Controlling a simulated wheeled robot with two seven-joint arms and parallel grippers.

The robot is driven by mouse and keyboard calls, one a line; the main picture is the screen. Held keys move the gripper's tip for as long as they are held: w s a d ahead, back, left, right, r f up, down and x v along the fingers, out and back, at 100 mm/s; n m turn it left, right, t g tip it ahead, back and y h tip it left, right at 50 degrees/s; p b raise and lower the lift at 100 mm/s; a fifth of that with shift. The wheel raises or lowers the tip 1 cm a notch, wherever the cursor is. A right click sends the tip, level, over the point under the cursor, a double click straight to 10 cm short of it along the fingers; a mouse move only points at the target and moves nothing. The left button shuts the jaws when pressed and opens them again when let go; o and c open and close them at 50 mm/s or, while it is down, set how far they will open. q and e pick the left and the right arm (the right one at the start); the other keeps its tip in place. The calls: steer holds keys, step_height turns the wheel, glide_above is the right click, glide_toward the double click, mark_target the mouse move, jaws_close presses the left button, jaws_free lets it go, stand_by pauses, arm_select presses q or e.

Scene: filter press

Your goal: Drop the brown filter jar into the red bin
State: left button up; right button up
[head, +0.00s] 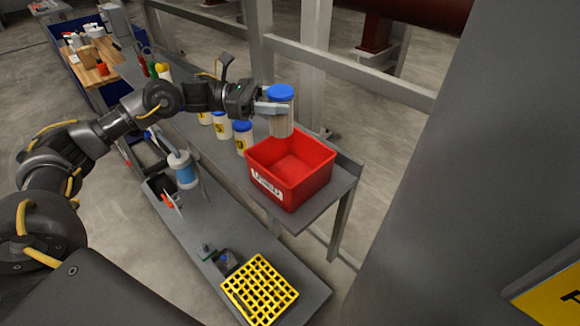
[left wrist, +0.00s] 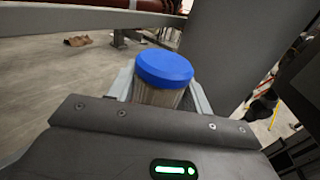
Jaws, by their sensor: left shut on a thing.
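The filter jar (head: 281,120) has a blue lid and a brownish-grey body. My left gripper (head: 274,108) is shut on it, with the fingers around the body just below the lid. The jar is upright and held above the back edge of the red bin (head: 318,168). In the left wrist view the jar's blue lid (left wrist: 164,68) shows between the two fingers (left wrist: 160,92). The red bin stands on the end of the upper grey shelf, with a white label on its front, and its visible inside is empty. My right gripper is not in view.
Several white jars with blue lids, one of them here (head: 243,138), stand in a row left of the bin. A yellow grid rack (head: 259,291) lies on the lower shelf. A grey railing (head: 350,72) runs behind, and a large grey column (head: 460,150) stands at right.

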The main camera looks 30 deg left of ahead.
mark_target(282, 123)
arm_select(q)
steer(key=shift+d+f, duration=0.15)
steer(key=f, duration=0.3)
steer(key=shift+w+d+f, duration=0.15)
steer(key=shift+w+f, duration=0.05)
steer(key=shift+f, duration=1.05)
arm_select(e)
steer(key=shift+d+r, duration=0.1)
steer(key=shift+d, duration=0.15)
arm_select(q)
steer(key=o, duration=1.1)
steer(key=shift+s, duration=0.1)
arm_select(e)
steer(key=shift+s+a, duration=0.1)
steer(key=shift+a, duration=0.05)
